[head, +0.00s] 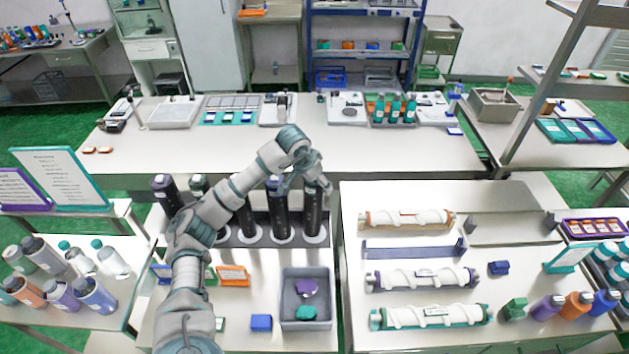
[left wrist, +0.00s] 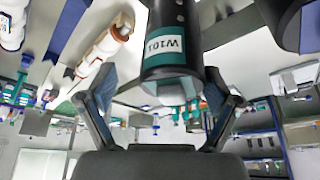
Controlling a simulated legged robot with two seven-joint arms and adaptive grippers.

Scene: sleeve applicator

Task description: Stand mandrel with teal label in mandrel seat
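A black mandrel (head: 313,212) stands upright at the right end of the row, its base at a white ring. The fingers of my left gripper (left wrist: 160,100) are spread on either side of the mandrel's end, with a gap visible at the left finger. Several other black mandrels (head: 280,210) stand to the left, partly behind my arm. My right gripper is not seen.
A grey bin (head: 305,322) with purple and teal pieces stands in front of the row. White spiral-wrapped tubes (head: 425,278) lie in holders on the right table. A blue block (head: 261,323) and an orange card (head: 233,275) are on the near table. Bottles (head: 62,297) stand at left.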

